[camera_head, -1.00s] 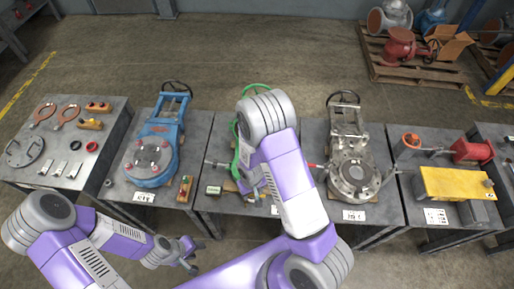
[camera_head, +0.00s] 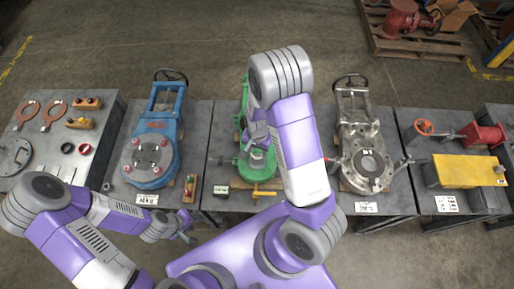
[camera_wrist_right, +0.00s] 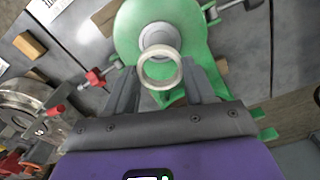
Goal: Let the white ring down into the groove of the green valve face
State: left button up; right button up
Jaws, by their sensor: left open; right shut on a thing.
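The white ring (camera_wrist_right: 160,69) is held between the two fingers of my right gripper (camera_wrist_right: 163,82), seen in the right wrist view. The green valve face (camera_wrist_right: 188,22) lies beyond it, with a pale round opening (camera_wrist_right: 158,38) at its middle. The ring overlaps the lower edge of that opening in the picture; its height above the face is not clear. In the head view my right gripper (camera_head: 257,138) is over the green valve (camera_head: 246,168), partly hidden by my right arm. My left gripper (camera_head: 187,232) is open and empty, in front of the tables.
A blue valve (camera_head: 150,150) stands on the table to the left and a bare metal valve (camera_head: 365,168) to the right. A yellow plate (camera_head: 468,170) is further right.

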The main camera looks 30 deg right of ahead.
jog(key=shift+s, duration=0.1)
jog(key=b, duration=0.5)
send_over(257, 161)
notch_tip(257, 161, down, 6)
jog(key=shift+r, duration=0.1)
jog(key=shift+p, duration=0.35)
dwell(1.2)
jog(key=shift+f+b, duration=0.65)
jog(key=shift+f, duration=0.25)
dwell(0.3)
jog(key=o, duration=1.1)
